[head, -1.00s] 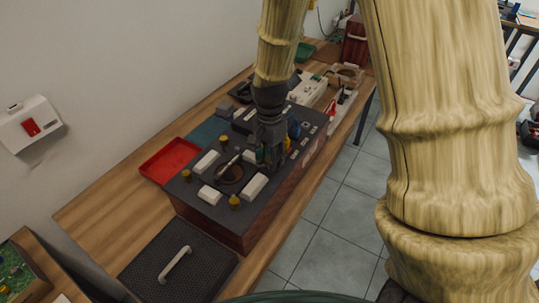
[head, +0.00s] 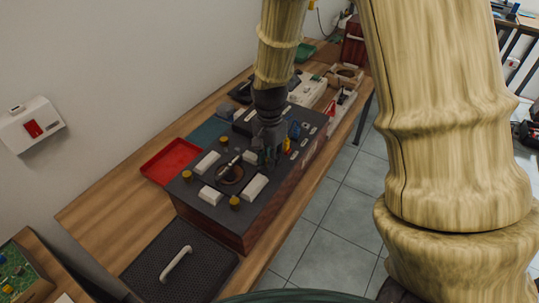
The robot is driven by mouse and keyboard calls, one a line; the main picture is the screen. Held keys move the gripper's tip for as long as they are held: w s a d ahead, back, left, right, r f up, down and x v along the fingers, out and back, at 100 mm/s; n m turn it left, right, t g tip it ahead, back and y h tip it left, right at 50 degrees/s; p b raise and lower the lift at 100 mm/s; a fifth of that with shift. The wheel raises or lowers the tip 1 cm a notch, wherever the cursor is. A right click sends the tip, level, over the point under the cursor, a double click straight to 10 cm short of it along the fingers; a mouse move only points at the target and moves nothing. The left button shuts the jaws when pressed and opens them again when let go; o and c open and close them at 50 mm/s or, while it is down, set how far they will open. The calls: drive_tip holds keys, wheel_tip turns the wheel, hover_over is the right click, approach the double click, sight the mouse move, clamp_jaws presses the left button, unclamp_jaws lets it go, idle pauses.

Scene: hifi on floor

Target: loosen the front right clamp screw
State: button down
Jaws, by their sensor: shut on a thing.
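A dark box-shaped device (head: 215,217) with reddish sides stands on the wooden bench. Its top carries a round opening (head: 230,174) with a thin tool-like arm over it, and white blocks around it. Yellow clamp screws show at the left (head: 187,175), at the near corner (head: 235,202) and at the back (head: 224,140). My gripper (head: 268,160) points down at the device's right-hand corner of this group, where the front right clamp screw fits the pattern. It is shut there; its dark fingers hide the screw itself.
A red tray (head: 170,161) lies left of the device. A black mesh lid with a pale handle (head: 176,264) lies in front. Blue and yellow parts (head: 293,131) stand close to the right of my gripper. The tiled floor is clear to the right.

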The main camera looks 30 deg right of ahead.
drive_tip(key=n, duration=0.1)
drive_tip(key=n+p, duration=0.1)
drive_tip(key=n, duration=0.1)
drive_tip(key=n+p, duration=0.1)
drive_tip(key=shift+w+r, duration=0.1)
drive_tip(key=shift+r, duration=0.15)
drive_tip(key=n+p, duration=0.2)
drive_tip(key=n, duration=0.3)
drive_tip(key=shift+n, duration=0.4)
drive_tip(key=n+p, duration=0.2)
drive_tip(key=n, duration=0.3)
drive_tip(key=shift+w, duration=0.1)
drive_tip(key=n+p, duration=0.1)
drive_tip(key=n, duration=0.4)
drive_tip(key=shift+a, duration=0.1)
drive_tip(key=shift+p, duration=0.3)
drive_tip(key=c, duration=1.4)
unclamp_jaws()
drive_tip(key=shift+c, duration=0.2)
drive_tip(key=shift+o, duration=0.9)
drive_tip(key=shift+f, duration=0.15)
